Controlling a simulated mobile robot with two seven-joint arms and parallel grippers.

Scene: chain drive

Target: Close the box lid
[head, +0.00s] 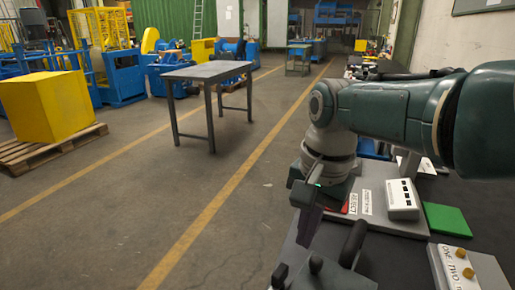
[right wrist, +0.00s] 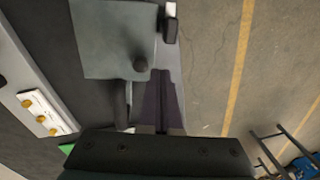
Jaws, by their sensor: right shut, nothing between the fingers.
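My right gripper (head: 309,212) points down near the left edge of the dark bench, with its fingers together and empty. In the right wrist view its fingers (right wrist: 161,98) show as a dark, narrow pair beside a flat grey plate (right wrist: 108,38) with a black knob near its corner. A dark grey piece with a black knob (head: 316,264) and a black upright lever (head: 353,243) shows at the bottom of the head view, just below the gripper. I cannot tell clearly which part is the box or its lid. My left gripper is out of view.
A white box with black buttons (head: 402,201), a green block (head: 447,220) and a white panel with yellow knobs (head: 468,262) stand right of the gripper on the bench. Open floor lies to the left. A grey table (head: 207,71) stands farther back.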

